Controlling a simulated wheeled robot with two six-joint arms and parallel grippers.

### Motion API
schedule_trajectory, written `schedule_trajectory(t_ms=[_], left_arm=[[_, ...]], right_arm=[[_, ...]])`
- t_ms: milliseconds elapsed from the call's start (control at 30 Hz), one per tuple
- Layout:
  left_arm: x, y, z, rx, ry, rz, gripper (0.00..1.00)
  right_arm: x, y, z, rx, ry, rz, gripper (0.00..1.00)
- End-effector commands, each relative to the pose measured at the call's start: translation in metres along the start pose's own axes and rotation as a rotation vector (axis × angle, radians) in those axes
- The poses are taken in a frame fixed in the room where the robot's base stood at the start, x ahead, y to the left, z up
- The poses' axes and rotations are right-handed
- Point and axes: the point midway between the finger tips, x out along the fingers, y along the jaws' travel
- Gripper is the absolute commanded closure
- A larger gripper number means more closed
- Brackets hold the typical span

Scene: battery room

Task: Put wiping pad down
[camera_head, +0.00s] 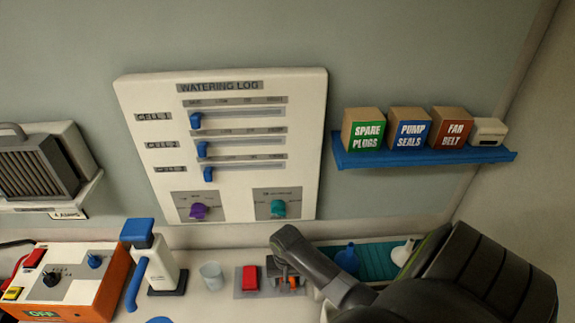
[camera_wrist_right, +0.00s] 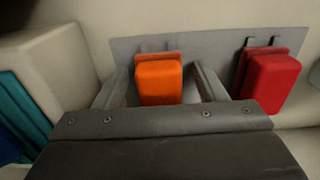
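No object is plainly marked as a wiping pad. An orange block (camera_wrist_right: 158,82) stands between the two fingers of my right gripper (camera_wrist_right: 161,76) in the right wrist view, with a gap on each side, so the gripper is open around it. In the head view my right gripper (camera_head: 284,271) reaches down to the counter, and only a small bit of the orange block (camera_head: 293,283) shows. A red block (camera_head: 250,278) stands just left of it; it is at the right in the wrist view (camera_wrist_right: 269,82). Both are at a grey plate (camera_wrist_right: 212,48). My left gripper is out of view.
A teal tray (camera_head: 376,262) with a blue funnel (camera_head: 347,258) lies right, partly behind my arm. A blue shelf (camera_head: 425,157) holds labelled boxes.

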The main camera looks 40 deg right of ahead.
Motion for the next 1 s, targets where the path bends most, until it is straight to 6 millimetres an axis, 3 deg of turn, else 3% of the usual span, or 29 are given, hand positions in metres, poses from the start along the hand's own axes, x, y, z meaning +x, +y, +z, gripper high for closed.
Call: schedule_trajectory(t_ms=[267,467,1000], left_arm=[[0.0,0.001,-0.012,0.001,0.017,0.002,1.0],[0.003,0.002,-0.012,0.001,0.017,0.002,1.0],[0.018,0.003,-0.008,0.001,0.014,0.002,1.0]], right_arm=[[-0.001,0.0,0.0,0.0,0.0,0.0,0.36],[-0.015,0.0,-0.001,-0.001,0.003,-0.001,0.36],[-0.107,0.0,-0.001,-0.002,0.005,-0.001,0.36]])
